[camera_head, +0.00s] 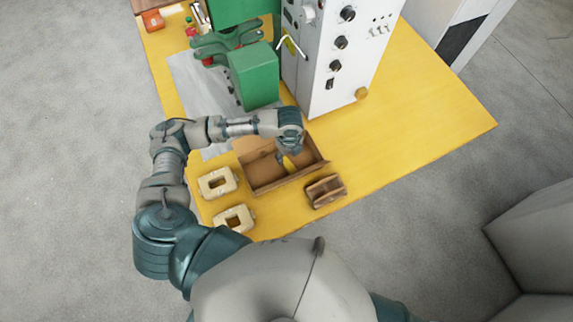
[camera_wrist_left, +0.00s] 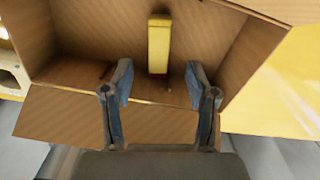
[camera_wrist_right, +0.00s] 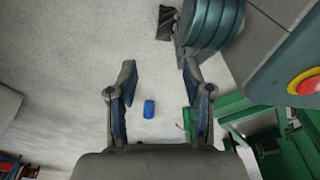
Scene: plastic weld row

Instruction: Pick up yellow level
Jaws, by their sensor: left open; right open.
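The yellow level (camera_wrist_left: 159,45) is a small yellow bar inside an open brown box (camera_wrist_left: 65,113), seen in the left wrist view. A bit of the level (camera_head: 289,164) also shows in the head view, below my left gripper (camera_head: 283,160). In the left wrist view my left gripper (camera_wrist_left: 160,95) is open, its two fingers apart on either side of the line of the level, and nothing is between the fingertips. My right gripper (camera_wrist_right: 157,85) is open and empty in the right wrist view, pointing at the grey floor. It is not seen in the head view.
Two cream blocks with holes (camera_head: 218,182) lie left of the box, and a small brown wooden holder (camera_head: 326,191) stands right of it. A white control cabinet (camera_head: 335,60) and a green machine (camera_head: 253,75) stand behind. The yellow table (camera_head: 420,110) is clear at right.

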